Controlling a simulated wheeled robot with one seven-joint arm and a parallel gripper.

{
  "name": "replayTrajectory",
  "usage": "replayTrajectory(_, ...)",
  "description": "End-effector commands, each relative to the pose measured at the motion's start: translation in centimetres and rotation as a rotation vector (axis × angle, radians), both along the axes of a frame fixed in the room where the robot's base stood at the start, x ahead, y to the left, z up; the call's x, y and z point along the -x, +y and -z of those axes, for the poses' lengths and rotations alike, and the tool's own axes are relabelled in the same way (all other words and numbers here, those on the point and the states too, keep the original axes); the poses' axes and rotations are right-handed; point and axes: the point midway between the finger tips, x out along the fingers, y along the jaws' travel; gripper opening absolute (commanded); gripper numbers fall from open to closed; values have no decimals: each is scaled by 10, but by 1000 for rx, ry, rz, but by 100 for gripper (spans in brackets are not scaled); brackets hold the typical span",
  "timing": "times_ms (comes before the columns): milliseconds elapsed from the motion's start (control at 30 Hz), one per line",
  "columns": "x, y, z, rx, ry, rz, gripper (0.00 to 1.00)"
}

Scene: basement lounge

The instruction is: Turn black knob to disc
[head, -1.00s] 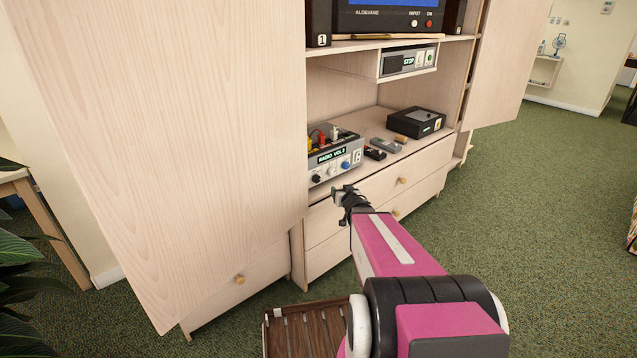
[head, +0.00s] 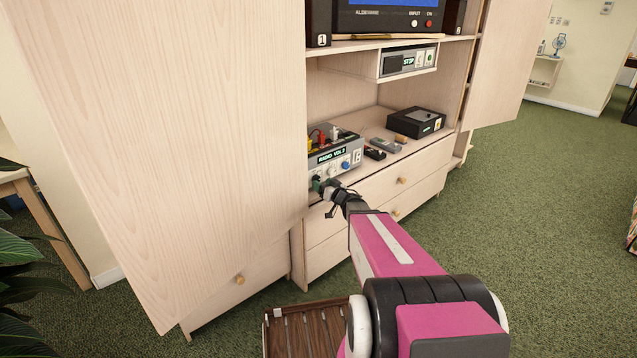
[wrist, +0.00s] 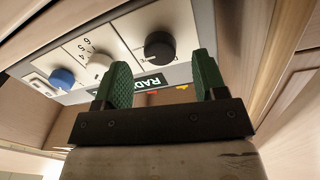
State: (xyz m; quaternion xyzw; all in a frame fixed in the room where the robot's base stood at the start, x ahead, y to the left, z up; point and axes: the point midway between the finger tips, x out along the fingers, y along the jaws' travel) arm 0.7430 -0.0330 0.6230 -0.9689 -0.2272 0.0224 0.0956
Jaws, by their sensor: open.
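The black knob (wrist: 160,45) is on the front of a grey radio unit (head: 350,143), whose lit display (head: 331,155) reads "RADIO VOL 2". In the wrist view the knob lies just beyond and between the two green fingers of my gripper (wrist: 162,60), which are spread apart. I cannot tell whether either finger touches it. The markings around the knob are too small or blurred to read.
A white knob (wrist: 97,62) and a blue knob (wrist: 62,77) sit beside the black one on the same panel. Coloured plugs (head: 322,137) stand on the unit. A large cabinet door (head: 200,130) is close on the left. A black box (head: 416,122) and small items lie right on the shelf.

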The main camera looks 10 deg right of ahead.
Motion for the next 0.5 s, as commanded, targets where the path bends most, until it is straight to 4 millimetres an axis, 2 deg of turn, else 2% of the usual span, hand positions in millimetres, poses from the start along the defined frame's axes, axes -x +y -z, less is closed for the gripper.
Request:
replayTrajectory(33,-10,4,1,-1,-1,-1,65)
replayTrajectory(200,-25,12,0,1,0,0,65)
replayTrajectory(500,-30,15,0,1,0,1,65)
